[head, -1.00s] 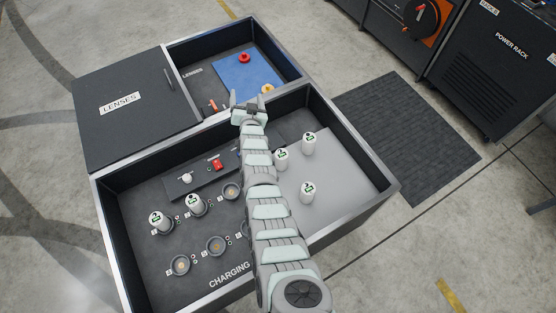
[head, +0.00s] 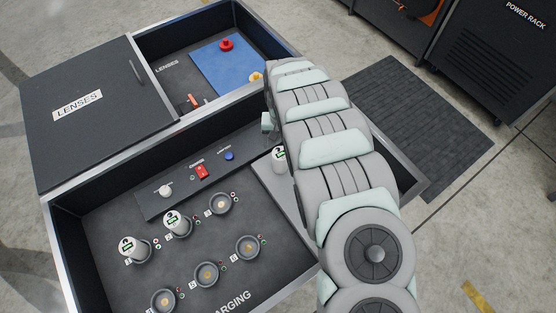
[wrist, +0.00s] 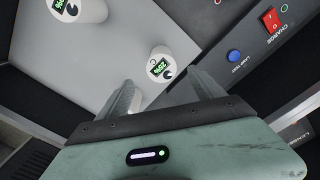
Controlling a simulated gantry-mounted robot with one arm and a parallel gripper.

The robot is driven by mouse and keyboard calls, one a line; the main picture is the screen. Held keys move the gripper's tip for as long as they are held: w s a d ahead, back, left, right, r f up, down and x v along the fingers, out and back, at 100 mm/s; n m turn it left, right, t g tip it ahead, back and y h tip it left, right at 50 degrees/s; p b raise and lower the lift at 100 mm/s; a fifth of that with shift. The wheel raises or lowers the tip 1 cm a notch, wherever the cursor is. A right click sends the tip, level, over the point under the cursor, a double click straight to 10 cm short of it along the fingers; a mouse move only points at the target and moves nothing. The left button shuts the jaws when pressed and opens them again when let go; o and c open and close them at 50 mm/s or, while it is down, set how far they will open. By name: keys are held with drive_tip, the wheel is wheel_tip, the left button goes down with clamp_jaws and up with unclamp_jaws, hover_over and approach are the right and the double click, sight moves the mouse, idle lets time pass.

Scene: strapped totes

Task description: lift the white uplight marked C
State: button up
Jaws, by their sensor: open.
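A white cylindrical uplight (wrist: 160,66) stands on the light grey pad (wrist: 115,50), just beyond the gap between my fingers in the wrist view. Its top has a green-lit display and a dark mark; I cannot read the letter surely. An uplight also shows beside my arm in the head view (head: 278,159), partly covered. A second uplight (wrist: 84,10) is at the wrist view's top edge, partly cut off. My gripper (wrist: 164,92) is open, with nothing between its fingers. In the head view my arm hides most of it and the pad's right side.
Two white uplights (head: 131,248) (head: 176,222) stand in charging sockets; several other sockets are empty. A panel with a red switch (head: 202,172) and blue button (head: 229,156) runs along the tote's back. The lenses tote (head: 180,118), with its blue mat (head: 215,62), lies behind.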

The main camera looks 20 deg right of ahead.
sight(281, 154)
wheel_tip(281, 154, down, 6)
drive_tip(key=shift+s+r+b, duration=0.15)
drive_tip(key=shift+r+b, duration=0.1)
drive_tip(key=shift+b, duration=0.55)
drive_tip(key=shift+f, duration=0.45)
drive_tip(key=f+b, duration=0.1)
drive_tip(key=f, duration=0.1)
drive_tip(key=f+b, duration=0.1)
drive_tip(key=f, duration=0.1)
drive_tip(key=shift+w+a+f+b, duration=0.1)
drive_tip(key=shift+w+f+b, duration=0.1)
drive_tip(key=shift+b, duration=0.2)
drive_tip(key=shift+r, duration=0.1)
clamp_jaws()
